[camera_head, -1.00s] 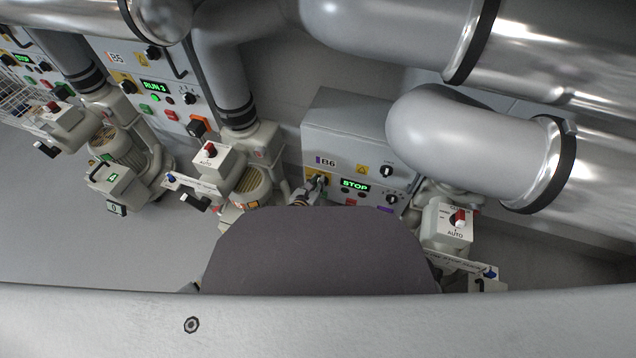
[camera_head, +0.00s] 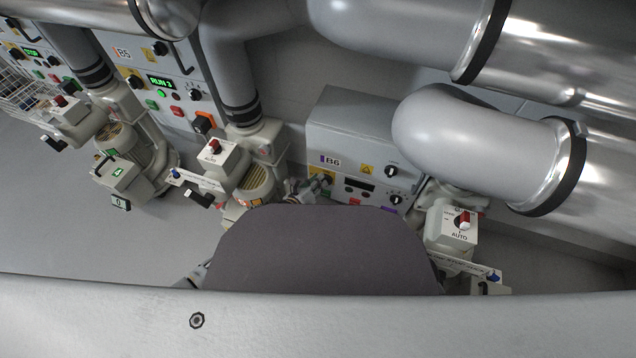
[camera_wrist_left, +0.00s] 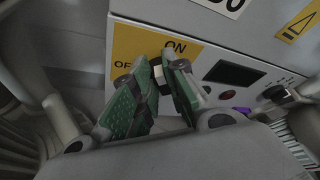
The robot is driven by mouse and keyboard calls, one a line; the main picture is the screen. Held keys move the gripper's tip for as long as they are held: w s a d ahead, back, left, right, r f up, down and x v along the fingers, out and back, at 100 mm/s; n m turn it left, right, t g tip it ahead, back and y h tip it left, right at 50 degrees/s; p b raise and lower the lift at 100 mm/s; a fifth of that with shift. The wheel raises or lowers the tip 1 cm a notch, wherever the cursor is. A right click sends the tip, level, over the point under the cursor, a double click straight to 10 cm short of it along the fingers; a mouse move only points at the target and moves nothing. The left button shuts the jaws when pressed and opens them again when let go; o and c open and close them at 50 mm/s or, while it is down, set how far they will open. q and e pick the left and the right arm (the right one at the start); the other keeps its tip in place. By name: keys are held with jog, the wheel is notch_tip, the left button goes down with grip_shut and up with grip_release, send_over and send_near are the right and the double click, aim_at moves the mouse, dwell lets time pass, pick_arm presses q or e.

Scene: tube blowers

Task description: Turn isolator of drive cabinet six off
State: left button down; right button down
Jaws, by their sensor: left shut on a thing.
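The grey drive cabinet B6 (camera_head: 362,122) stands below the middle of the head view, its display (camera_head: 360,185) dark. My left gripper (camera_head: 322,181) is at the left of its front panel, at the isolator. In the left wrist view the green-padded fingers of my left gripper (camera_wrist_left: 160,76) are shut on the isolator handle (camera_wrist_left: 157,70), in front of a yellow plate (camera_wrist_left: 137,45) marked ON and OFF. The fingers hide most of the handle, so I cannot tell its exact angle. The display also looks dark there (camera_wrist_left: 233,73). My right gripper is out of view.
Cabinet B5 (camera_head: 140,65) stands at the left, its display reading RUN 3. Pumps with AUTO switch boxes (camera_head: 214,158) (camera_head: 456,226) flank B6. Large metal pipes (camera_head: 400,35) run overhead. Clear floor (camera_head: 60,220) lies at lower left.

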pick_arm(q)
jog(key=c, duration=1.4)
grip_release()
jog(key=shift+c, duration=0.2)
